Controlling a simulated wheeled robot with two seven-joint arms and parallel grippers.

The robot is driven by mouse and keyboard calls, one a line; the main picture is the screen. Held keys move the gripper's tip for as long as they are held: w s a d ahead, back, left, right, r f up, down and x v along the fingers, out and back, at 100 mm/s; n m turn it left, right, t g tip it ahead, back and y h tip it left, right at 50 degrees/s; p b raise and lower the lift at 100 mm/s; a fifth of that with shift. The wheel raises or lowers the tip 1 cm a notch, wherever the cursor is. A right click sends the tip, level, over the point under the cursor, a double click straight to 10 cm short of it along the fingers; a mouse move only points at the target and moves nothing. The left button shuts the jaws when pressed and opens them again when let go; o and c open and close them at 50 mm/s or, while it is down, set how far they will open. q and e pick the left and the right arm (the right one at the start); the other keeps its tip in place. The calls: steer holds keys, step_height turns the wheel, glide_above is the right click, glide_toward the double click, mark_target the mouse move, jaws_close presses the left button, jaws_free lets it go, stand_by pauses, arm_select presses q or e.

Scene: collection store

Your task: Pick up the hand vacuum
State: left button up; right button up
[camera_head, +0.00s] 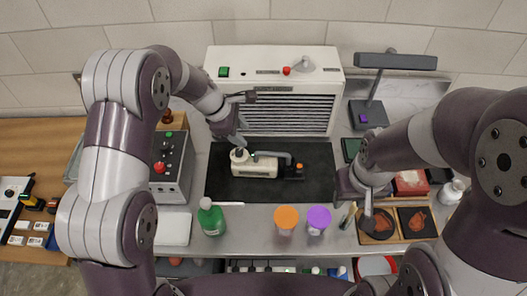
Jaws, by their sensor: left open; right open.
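The hand vacuum (255,166) looks like the cream-white device with a grey handle and a dark end with an orange spot. It lies on a black mat (310,192) in front of a white vented cabinet. My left gripper (241,145) is open just above the vacuum's left end, pointing down; I cannot tell whether it touches. My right gripper (359,212) is open and empty, right of the mat, near a tray of dark squares.
A green bottle (211,217), an orange-lidded jar (286,219) and a purple-lidded jar (318,219) stand in front of the mat. A grey control box (171,168) stands left, a lamp (372,105) back right. The mat's front part is clear.

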mark_target(261, 153)
arm_select(q)
steer(key=p+x, duration=0.1)
steer(key=x, duration=0.3)
steer(key=p+x, duration=0.2)
steer(key=x, duration=0.2)
steer(key=p+x, duration=0.1)
steer(key=x, duration=0.3)
steer(key=shift+w+d+p, duration=0.1)
steer(key=shift+d+p, duration=0.2)
steer(key=shift+p, duration=0.1)
steer(key=shift+f, duration=0.1)
steer(key=shift+c, duration=0.3)
jaws_close()
